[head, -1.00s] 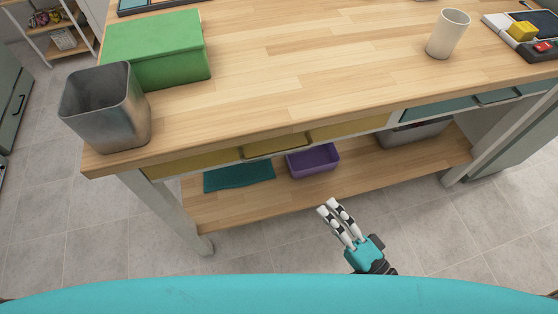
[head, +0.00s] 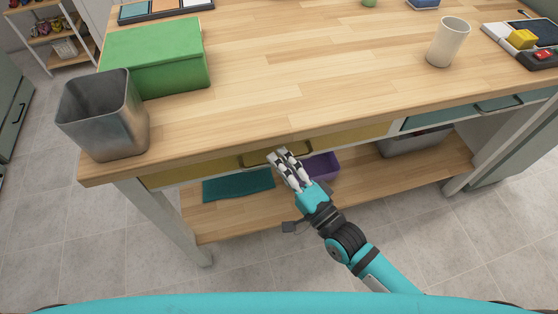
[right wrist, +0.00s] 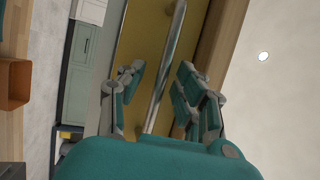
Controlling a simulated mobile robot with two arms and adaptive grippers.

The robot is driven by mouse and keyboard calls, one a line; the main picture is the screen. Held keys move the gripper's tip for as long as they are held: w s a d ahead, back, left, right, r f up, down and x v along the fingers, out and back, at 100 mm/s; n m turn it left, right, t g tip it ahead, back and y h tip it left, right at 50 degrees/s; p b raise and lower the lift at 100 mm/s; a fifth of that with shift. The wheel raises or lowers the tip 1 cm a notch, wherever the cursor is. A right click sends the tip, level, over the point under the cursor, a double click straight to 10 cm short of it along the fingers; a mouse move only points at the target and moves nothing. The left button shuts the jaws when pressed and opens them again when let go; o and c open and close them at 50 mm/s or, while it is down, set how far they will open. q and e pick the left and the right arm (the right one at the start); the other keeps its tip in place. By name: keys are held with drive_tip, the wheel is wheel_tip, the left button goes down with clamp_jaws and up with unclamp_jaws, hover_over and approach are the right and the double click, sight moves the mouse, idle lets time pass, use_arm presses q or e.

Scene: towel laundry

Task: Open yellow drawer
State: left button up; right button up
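The yellow drawer (head: 352,136) is set under the front edge of the wooden table, its front looking flush and shut. In the right wrist view, the handle (right wrist: 170,60) runs as a pale bar between the spread fingers of my right gripper (right wrist: 160,80). The fingers are open on either side of the bar, with gaps showing. The yellow drawer front (right wrist: 146,35) lies behind it. My left gripper is not in view.
A metal bin (head: 104,115), a green box (head: 155,55) and a white cup (head: 448,42) stand on the tabletop. A teal drawer (head: 450,117) is to the right.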

drive_tip(key=shift+w+a, duration=0.2)
drive_tip(key=shift+w, duration=0.05)
clamp_jaws()
idle(0.4)
